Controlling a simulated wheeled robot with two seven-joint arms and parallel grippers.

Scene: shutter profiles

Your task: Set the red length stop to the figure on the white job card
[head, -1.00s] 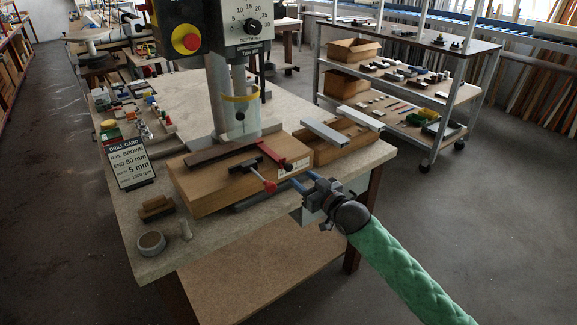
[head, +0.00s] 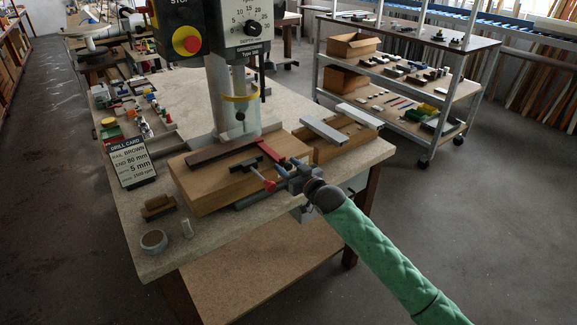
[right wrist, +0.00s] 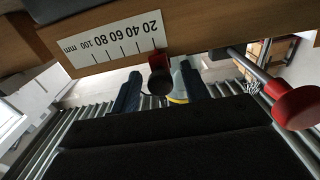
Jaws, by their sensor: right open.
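The red length stop (head: 268,150) lies on the wooden drilling jig (head: 215,190), by the right end of the brown rail (head: 220,153). In the right wrist view its red end (right wrist: 159,61) sits near the 20 mark of the upside-down white scale (right wrist: 110,42). A dark round knob (right wrist: 160,84) is just below it. My right gripper (head: 288,182) is at the jig's front. Its blue fingers (right wrist: 161,88) are open, one on each side of the knob; contact is unclear. The job card (head: 130,163) reads RAIL BROWN, END 80 mm, 5 mm. My left gripper is out of view.
A red-tipped clamp handle (head: 269,185) stands close beside my right gripper; its red tip (right wrist: 295,108) also shows in the wrist view. The drill press column (head: 228,95) rises behind the jig. A wooden box with pale rails (head: 325,131) stands at right. A brush (head: 157,207) lies at left.

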